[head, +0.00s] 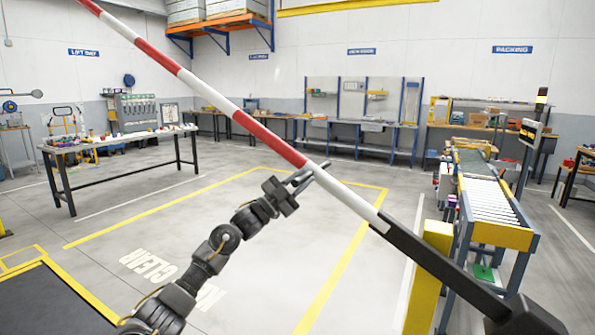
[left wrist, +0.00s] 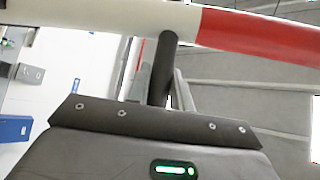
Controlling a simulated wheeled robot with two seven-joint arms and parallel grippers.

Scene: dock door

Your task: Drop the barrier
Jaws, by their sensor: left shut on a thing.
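The barrier is a long red-and-white striped pole (head: 262,134) with a dark lower end (head: 430,257). It slants from the top left down to a dark pivot (head: 522,318) at the bottom right, raised at an angle. My left gripper (head: 310,176) is at the middle of the pole, by a joint of red and white, shut on it. In the left wrist view the pole (left wrist: 110,16) crosses the top of the picture, right at the fingers (left wrist: 170,70). The far finger is partly hidden. My right gripper is not in view.
A yellow post (head: 428,280) stands near the pivot, with a roller conveyor (head: 490,200) behind it at right. A table with small items (head: 120,142) stands at left. The yellow-outlined floor area (head: 290,220) below the pole is clear.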

